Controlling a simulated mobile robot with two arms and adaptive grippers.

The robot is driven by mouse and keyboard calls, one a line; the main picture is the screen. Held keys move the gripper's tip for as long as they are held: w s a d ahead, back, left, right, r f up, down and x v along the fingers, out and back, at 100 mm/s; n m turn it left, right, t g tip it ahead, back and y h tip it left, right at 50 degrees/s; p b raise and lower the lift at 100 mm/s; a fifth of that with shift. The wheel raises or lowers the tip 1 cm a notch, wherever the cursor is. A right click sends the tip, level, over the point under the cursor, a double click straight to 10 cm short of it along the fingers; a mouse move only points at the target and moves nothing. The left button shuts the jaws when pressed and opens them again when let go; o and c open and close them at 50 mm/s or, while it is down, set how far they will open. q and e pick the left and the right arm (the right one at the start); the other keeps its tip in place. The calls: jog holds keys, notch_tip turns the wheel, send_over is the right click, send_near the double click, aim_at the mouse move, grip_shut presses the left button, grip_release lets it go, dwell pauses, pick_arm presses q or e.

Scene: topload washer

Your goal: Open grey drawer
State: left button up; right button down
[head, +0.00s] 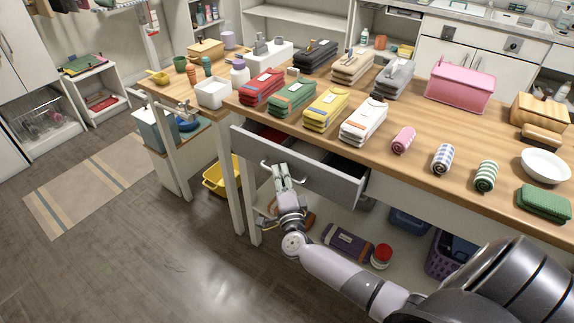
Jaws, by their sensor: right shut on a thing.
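The grey drawer (318,183) is under the wooden table and is pulled partly out. Its dark inside shows behind the grey front, with something red at its left end. My right gripper (276,168) is at the drawer front, left of its middle, shut on the drawer's handle. The fingers cover most of the handle; a small end of it shows beside them. My left gripper is not in view.
Folded cloths (326,108) and rolled towels (442,158) lie on the table (400,118). A lower shelf (325,222) holds several items, including a red-lidded jar (381,256). A yellow basket (222,176) is at the left.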

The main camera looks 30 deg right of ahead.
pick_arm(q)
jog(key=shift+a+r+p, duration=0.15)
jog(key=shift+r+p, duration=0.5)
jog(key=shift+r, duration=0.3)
pick_arm(e)
jog(key=s+a, duration=0.4)
jog(key=a, duration=0.6)
jog(key=s+a, duration=0.4)
jog(key=a, duration=0.6)
jog(key=shift+s+a, duration=0.35)
jog(key=shift+f, duration=0.15)
jog(key=c, duration=1.7)
grip_release()
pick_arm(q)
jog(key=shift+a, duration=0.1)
pick_arm(e)
jog(key=v, duration=1.2)
